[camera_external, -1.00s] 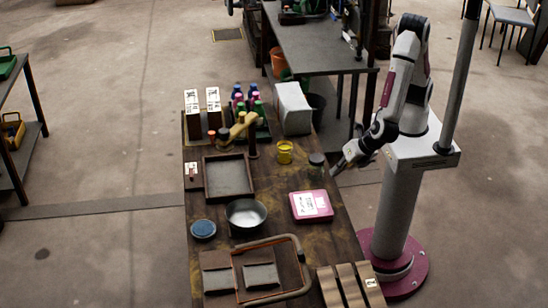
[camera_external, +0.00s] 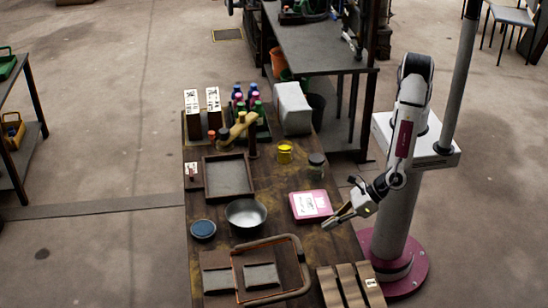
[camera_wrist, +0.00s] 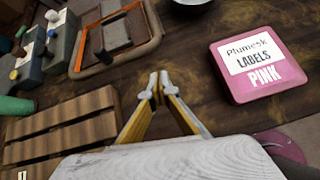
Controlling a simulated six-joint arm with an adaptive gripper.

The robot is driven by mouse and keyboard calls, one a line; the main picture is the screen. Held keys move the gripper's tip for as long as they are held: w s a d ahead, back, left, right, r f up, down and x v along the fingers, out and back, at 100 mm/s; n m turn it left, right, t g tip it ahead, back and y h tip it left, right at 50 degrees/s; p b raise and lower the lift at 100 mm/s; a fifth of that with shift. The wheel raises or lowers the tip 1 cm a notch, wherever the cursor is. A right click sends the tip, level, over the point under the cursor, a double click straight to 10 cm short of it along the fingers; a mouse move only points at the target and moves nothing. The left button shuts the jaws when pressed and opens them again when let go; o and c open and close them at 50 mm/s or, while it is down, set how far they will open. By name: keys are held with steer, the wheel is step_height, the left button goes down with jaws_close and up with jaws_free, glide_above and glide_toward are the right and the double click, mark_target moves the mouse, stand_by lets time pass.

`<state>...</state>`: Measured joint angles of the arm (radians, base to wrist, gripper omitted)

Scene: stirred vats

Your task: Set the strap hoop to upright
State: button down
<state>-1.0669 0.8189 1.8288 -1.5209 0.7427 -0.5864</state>
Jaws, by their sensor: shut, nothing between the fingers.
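The strap hoop (camera_external: 306,268) is a brown rounded loop at the front of the workbench. It looks laid down, close to flat, around an orange-edged frame with grey-brown pads. It also shows at the upper left of the wrist view (camera_wrist: 158,28). My gripper (camera_external: 327,225) is shut and empty, above the bench's right side, up and to the right of the hoop and apart from it. In the wrist view, its fingertips (camera_wrist: 153,86) meet in front of bare wood, below the hoop. The hoop's hinge or mount cannot be made out.
A pink labels box (camera_external: 311,205) lies close beside my gripper; a slatted wooden rack (camera_external: 350,286) lies right of the hoop. A metal bowl (camera_external: 246,215) and blue round lid (camera_external: 203,229) stand behind it. Bottles and boxes crowd the far end. Bare wood separates gripper and hoop.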

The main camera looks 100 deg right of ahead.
steer(key=shift+w+a+r+n+y, duration=0.15)
steer(key=shift+a+n, duration=0.25)
steer(key=shift+n, duration=0.05)
steer(key=shift+w+a+r+n+y, duration=0.1)
steer(key=shift+a+r+n+y, duration=0.05)
steer(key=shift+a+n, duration=0.25)
steer(key=shift+w+d+f, duration=0.1)
steer(key=shift+w, duration=0.05)
steer(key=shift+x, duration=4.8)
steer(key=shift+w, duration=0.1)
